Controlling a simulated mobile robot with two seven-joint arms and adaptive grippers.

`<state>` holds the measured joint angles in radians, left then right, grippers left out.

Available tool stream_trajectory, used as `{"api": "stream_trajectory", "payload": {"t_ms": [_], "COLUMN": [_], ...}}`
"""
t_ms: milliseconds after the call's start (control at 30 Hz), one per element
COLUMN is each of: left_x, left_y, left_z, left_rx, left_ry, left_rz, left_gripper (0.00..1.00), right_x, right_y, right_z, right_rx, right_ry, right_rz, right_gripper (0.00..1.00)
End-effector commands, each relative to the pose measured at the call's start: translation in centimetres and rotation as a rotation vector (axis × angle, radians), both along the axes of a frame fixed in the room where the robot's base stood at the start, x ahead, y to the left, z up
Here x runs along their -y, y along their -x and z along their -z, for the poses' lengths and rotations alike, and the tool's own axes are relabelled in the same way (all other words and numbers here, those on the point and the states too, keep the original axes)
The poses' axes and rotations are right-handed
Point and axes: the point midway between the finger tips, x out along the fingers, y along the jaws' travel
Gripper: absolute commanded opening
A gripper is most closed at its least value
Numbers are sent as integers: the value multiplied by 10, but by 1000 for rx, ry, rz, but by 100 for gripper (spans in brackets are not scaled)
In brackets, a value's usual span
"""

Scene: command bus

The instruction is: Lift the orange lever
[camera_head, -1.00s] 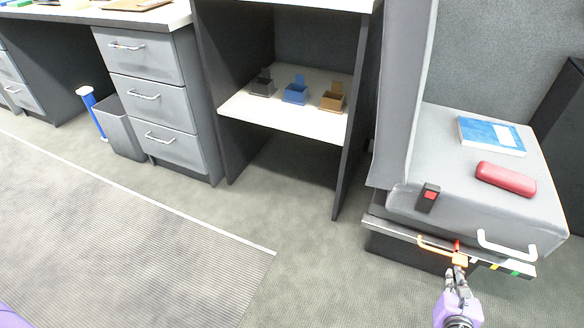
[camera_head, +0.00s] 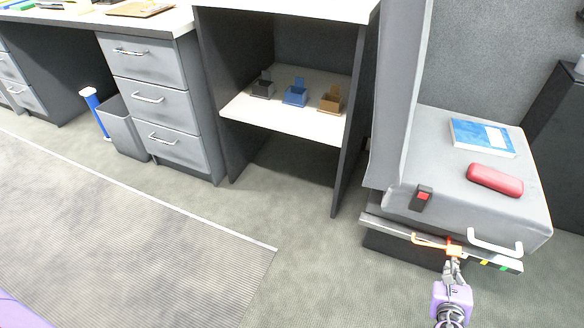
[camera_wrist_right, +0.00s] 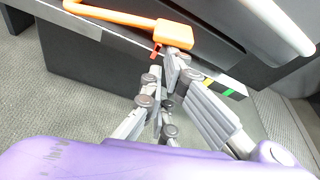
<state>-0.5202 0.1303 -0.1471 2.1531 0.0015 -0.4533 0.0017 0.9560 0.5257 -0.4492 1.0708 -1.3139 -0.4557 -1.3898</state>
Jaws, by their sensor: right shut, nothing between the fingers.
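The orange lever (camera_head: 428,243) runs along the front edge of the grey seat base at the right. In the right wrist view the orange lever (camera_wrist_right: 128,19) ends in a thick orange block, with a small red piece beside it. My right gripper (camera_head: 452,264) is just below that block. In the right wrist view my right gripper (camera_wrist_right: 170,65) has its fingertips close together at the underside of the block, with nothing seen between them. I cannot tell whether the fingertips touch it. My left gripper is not in view.
The seat (camera_head: 440,165) carries a blue book (camera_head: 482,137), a red case (camera_head: 495,180) and a red-buttoned buckle (camera_head: 421,198). A white handle (camera_head: 494,243) sits right of the lever. A shelf (camera_head: 290,118) holds small boxes. The floor left of the seat is clear.

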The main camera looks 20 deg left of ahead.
Motion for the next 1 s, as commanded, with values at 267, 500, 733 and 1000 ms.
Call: {"api": "stream_trajectory", "payload": {"t_ms": [267,500,733,1000], "left_x": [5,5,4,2], "left_y": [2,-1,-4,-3], "left_z": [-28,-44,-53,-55], "left_rx": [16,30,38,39], "left_ry": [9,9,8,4], "left_rz": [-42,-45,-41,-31], "left_gripper": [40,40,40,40], "right_x": [-3,-6,-9,-11], "right_y": [-1,-1,0,0], "right_z": [-33,-48,-54,-56], "right_rx": [11,15,13,15], "right_ry": [227,368,363,361], "right_rz": [-1,-2,-1,-1], "right_gripper": [0,0,0,0]}}
